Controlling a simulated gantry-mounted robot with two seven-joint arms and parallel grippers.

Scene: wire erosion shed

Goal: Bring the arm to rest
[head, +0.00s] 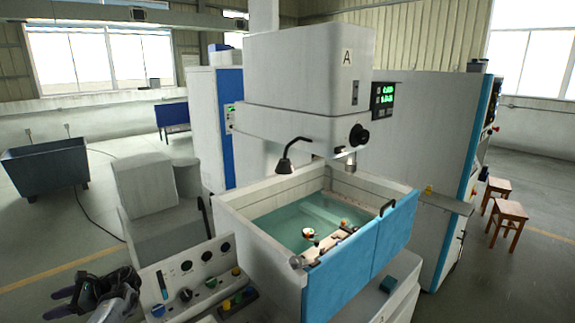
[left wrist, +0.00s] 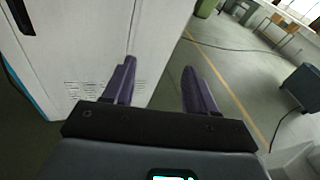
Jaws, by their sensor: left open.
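My left gripper (head: 68,298) is at the lower left of the head view, left of the machine's control panel. In the left wrist view, my left gripper (left wrist: 160,88) shows two purple fingers spread apart with nothing between them. Beyond the fingers are a white cabinet side and the grey-green floor. My right gripper is in neither view.
The control panel (head: 200,283) with knobs stands close to the right of my left gripper. The erosion machine's tank (head: 262,252) with blue doors (head: 345,262) fills the centre. A dark bin (head: 48,168) stands at the far left. Floor at left is mostly clear.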

